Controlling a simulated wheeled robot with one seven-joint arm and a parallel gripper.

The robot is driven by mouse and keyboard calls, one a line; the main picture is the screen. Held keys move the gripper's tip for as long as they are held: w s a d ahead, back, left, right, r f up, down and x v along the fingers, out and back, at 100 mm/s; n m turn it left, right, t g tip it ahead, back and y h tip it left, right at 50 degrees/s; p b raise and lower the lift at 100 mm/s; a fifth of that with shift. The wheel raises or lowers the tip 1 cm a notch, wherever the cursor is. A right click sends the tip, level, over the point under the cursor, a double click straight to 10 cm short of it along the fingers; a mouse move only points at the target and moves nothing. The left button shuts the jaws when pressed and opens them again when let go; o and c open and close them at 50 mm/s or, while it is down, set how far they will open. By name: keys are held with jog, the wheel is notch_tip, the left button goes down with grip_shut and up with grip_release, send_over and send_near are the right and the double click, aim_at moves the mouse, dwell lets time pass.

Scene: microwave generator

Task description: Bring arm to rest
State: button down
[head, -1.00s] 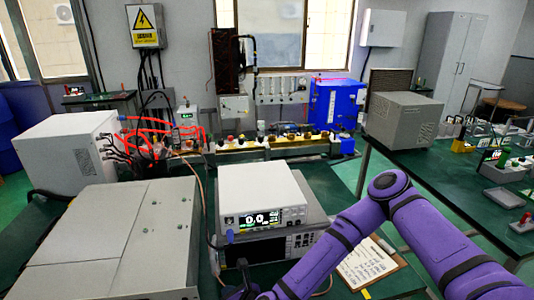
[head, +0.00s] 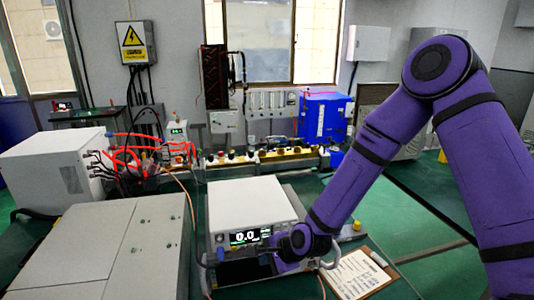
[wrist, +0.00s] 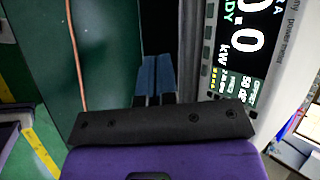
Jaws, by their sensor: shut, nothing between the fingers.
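My gripper (wrist: 156,78) shows in the wrist view with its two blue fingertips together and nothing between them. It is beside the lit display of a white power meter (wrist: 232,55). In the head view my purple arm is bent with its elbow high at the right, and its wrist end is in front of the lower right of the white meter (head: 250,203). The fingertips are hard to make out there. I cannot tell whether the gripper touches the meter.
A large grey cabinet (head: 100,245) stands at left, with a white box (head: 55,165) and red cables (head: 150,155) behind it. A clipboard (head: 358,274) lies at the right front. A tube rig (head: 265,156) and blue box (head: 322,118) are at the back.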

jog(key=s+d+r+n+h, duration=0.2)
jog(key=d+r+n+h, duration=0.15)
jog(key=d+r, duration=0.65)
jog(key=s+d+r+n+h, duration=0.15)
jog(key=d+r+n, duration=0.25)
jog(key=d+r, duration=0.65)
jog(key=s+d+r+n, duration=0.1)
jog(key=s+d+r, duration=0.2)
jog(key=s+r, duration=0.2)
jog(key=s+d+r+n+h, duration=0.1)
jog(key=s+d+r+n, duration=0.1)
jog(key=s+r, duration=0.4)
jog(key=s+d+r+n+h, duration=0.1)
jog(key=s+d+r, duration=0.4)
jog(key=s, duration=0.5)
jog(key=shift+r+t, duration=0.15)
jog(key=shift+t, duration=0.25)
